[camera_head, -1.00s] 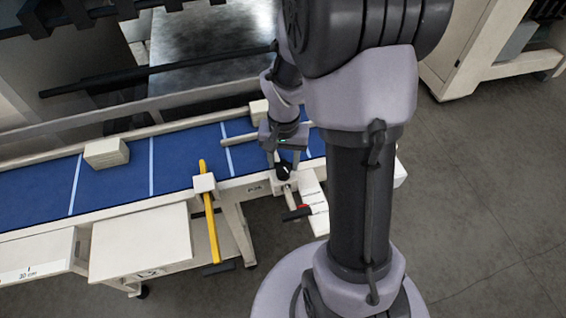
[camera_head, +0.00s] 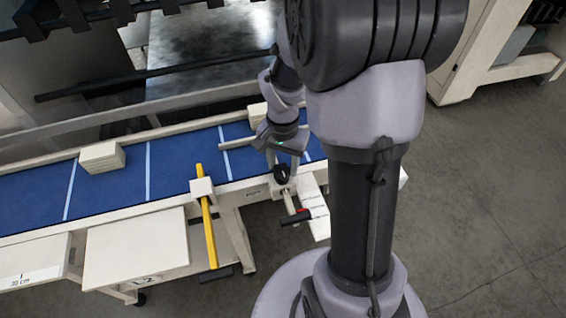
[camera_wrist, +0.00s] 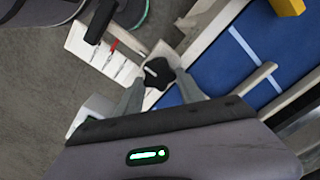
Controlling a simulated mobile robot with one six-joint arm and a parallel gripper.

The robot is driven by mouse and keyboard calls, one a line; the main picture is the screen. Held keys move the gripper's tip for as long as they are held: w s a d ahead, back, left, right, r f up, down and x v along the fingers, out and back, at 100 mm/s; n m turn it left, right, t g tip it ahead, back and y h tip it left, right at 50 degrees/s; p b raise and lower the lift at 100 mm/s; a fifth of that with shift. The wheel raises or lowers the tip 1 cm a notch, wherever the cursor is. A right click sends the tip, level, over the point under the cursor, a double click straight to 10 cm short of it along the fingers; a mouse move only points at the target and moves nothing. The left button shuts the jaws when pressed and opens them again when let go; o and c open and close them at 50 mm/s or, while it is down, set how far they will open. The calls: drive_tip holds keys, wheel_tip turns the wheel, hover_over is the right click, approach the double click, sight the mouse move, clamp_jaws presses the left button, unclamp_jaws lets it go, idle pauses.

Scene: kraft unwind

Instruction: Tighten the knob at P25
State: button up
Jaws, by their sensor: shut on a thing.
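The black lobed knob (camera_head: 281,173) sits on a pale block at the near edge of the blue-topped table, just right of a small label plate (camera_head: 254,192) too small to read now. My gripper (camera_head: 282,166) reaches down to it from above. In the wrist view the knob (camera_wrist: 159,73) has a pale line on its face and lies between my two grey fingertips (camera_wrist: 160,82). The fingers are shut on it from both sides. The knob's underside and shaft are hidden.
A yellow bar (camera_head: 208,225) in a white clamp stands left of the knob. A rod with a black handle (camera_head: 295,217) and a white labelled plate (camera_head: 314,208) project in front. A pale block (camera_head: 102,157) sits on the blue surface (camera_head: 180,158). Floor at right is clear.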

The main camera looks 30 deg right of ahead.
sight(283, 168)
drive_tip(key=o, duration=1.4)
wheel_tip(283, 168, up, 18)
drive_tip(key=p, duration=0.4)
drive_tip(key=shift+f, duration=0.25)
